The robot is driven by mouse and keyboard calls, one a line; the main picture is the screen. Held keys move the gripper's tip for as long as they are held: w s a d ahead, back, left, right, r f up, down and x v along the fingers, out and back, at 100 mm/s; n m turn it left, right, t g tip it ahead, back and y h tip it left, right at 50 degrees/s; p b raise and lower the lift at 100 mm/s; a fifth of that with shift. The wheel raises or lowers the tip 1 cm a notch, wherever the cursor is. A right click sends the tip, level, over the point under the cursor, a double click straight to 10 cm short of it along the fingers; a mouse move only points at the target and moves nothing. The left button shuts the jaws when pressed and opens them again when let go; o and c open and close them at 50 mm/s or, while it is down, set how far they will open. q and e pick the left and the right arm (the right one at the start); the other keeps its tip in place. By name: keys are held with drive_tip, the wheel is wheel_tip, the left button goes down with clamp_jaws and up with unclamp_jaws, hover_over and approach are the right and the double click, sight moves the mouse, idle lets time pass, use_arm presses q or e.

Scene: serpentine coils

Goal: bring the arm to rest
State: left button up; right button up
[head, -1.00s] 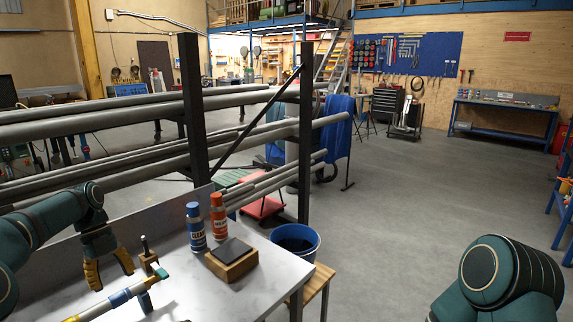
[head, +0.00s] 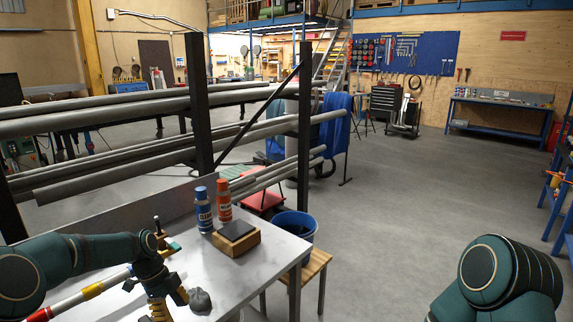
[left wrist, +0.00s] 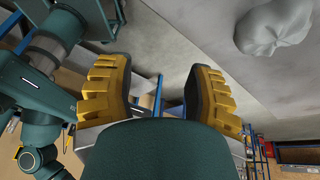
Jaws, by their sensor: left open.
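My left gripper (head: 170,304) hangs over the white workbench (head: 262,277) at the lower left of the head view, fingers pointing down. Its two yellow-and-black fingers stand wide apart in the left wrist view (left wrist: 160,92), with nothing between them. A grey crumpled lump (head: 200,301) lies on the bench just right of the gripper, apart from it in the left wrist view (left wrist: 272,26). A white tube with red and yellow bands (head: 92,291) runs behind my left arm, which hides part of it. My right arm shows at the lower right, but its gripper is out of view.
A blue can (head: 204,211) and an orange can (head: 224,202) stand beside a wooden block with a dark top (head: 236,241). A rack of grey pipes (head: 100,164) stands behind. The floor at right is clear.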

use_arm(q)
drive_tip(key=s+d+f+n+t+b, duration=0.1)
drive_tip(key=s+d+f+n, duration=0.35)
drive_tip(key=d+f, duration=0.2)
drive_tip(key=s+d+f+n+t, duration=0.1)
drive_tip(key=s+d+f+n, duration=0.2)
drive_tip(key=d+f+n, duration=0.3)
drive_tip(key=s+d+f+n, duration=0.3)
drive_tip(key=s+n, duration=0.2)
drive_tip(key=s, duration=0.3)
drive_tip(key=s+d+f+n+t+b, duration=0.1)
drive_tip(key=s+d+f+n, duration=0.2)
drive_tip(key=s+n, duration=0.3)
drive_tip(key=shift+s+f+t, duration=0.15)
drive_tip(key=shift+s+t, duration=0.15)
drive_tip(key=shift+s, duration=0.6)
